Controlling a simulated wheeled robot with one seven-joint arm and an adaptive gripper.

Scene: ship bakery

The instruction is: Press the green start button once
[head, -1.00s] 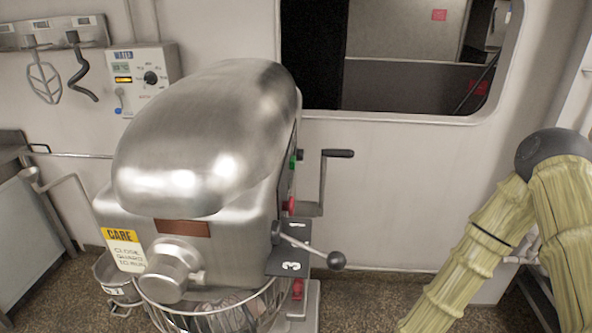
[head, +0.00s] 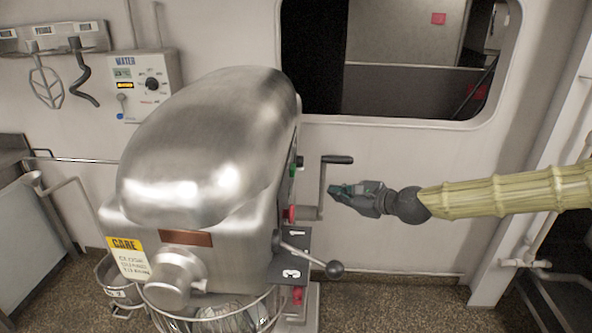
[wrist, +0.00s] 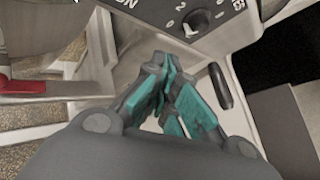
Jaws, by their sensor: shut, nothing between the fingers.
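The steel mixer (head: 205,150) stands at the middle left in the head view. A small green button (head: 292,168) shows edge-on on its right side panel, partly hidden by the angle. My gripper (head: 334,191) is to the right of that panel, a little lower than the green patch and apart from it in the picture. It is shut and empty, pointing left beside the crank handle. In the wrist view my gripper's teal-padded fingers (wrist: 165,78) are together below a panel with a black dial (wrist: 196,22). I cannot make out the green button in the wrist view.
A crank handle (head: 336,160) and a ball-ended lever (head: 334,269) stick out from the mixer's right side. Red parts (head: 290,213) sit below the green button. A wire bowl guard (head: 210,318) is below. The floor to the right is clear.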

